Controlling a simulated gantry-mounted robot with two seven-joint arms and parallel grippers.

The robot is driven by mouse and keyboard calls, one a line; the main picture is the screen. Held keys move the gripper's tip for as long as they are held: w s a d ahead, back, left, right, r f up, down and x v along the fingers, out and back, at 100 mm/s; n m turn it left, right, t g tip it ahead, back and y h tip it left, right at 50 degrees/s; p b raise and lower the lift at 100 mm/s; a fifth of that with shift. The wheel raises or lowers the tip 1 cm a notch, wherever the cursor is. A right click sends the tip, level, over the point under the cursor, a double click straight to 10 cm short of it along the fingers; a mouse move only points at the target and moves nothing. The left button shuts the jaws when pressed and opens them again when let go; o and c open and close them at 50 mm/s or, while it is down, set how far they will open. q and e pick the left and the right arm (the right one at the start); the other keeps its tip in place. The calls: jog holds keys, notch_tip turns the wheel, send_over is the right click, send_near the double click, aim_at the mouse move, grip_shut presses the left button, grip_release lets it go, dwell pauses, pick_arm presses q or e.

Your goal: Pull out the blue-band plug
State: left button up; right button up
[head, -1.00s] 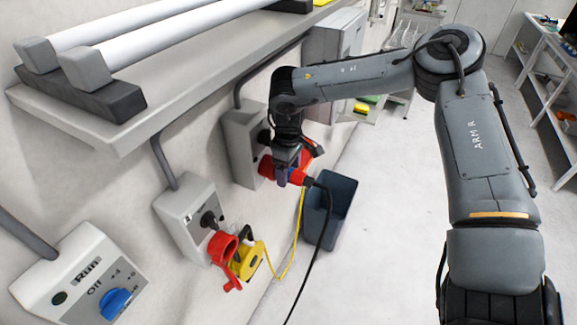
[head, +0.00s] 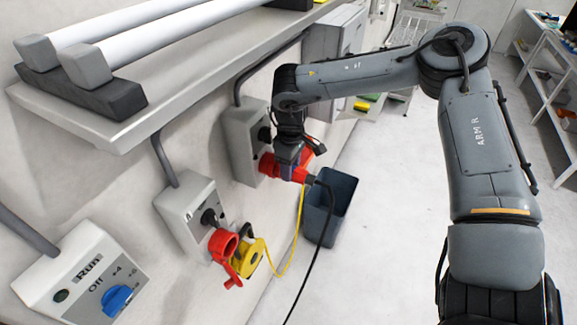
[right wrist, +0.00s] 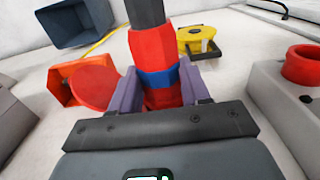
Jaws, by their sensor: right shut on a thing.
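The blue-band plug (head: 300,174) is red, with a black cable hanging from its outer end. It also shows in the right wrist view, where its blue band (right wrist: 158,78) sits between my fingers. My right gripper (head: 287,160) is shut on this plug, as the right wrist view shows with a finger on each side (right wrist: 160,92). My left gripper is not in view.
A dark blue bin (head: 333,195) stands below the plug. A shelf (head: 180,75) overhangs the wall.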

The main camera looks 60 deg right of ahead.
aim_at(306, 173)
jog(key=shift+s, duration=0.85)
jog(key=shift+s+d+p, duration=0.15)
jog(key=shift+s+p, duration=0.25)
jog(key=shift+s, duration=0.2)
jog(key=shift+s, duration=0.4)
jog(key=shift+s+p, duration=0.3)
jog(key=shift+s, duration=0.05)
jog(key=shift+s, duration=0.15)
